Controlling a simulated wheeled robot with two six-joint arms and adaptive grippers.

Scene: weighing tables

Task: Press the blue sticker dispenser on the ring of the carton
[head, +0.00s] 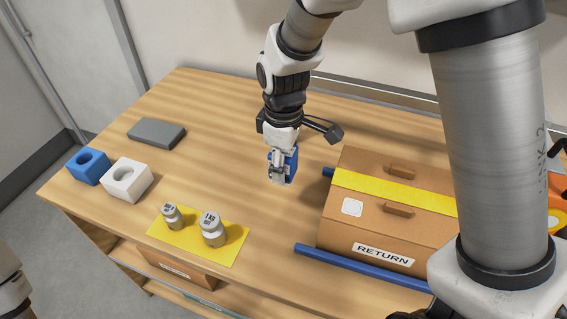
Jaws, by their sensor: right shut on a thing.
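My right gripper (281,168) points down and is shut on the blue sticker dispenser (291,164), which it holds upright over the middle of the table, left of the carton. The fingers hide part of the dispenser. The brown carton (335,232) stands at the right with a yellow strip across its top, two brown handles and a "RETURN" label. A small white square patch (352,207) lies on its top near the left edge. A ring on it is too faint to make out. My left gripper is not in view.
A blue block (90,176) and a white block (126,190), each with a round hollow, stand at the left edge. A grey slab (156,132) lies behind them. Two weights stand on a yellow mat (227,255). Blue rails (350,264) flank the carton. My arm covers its right side.

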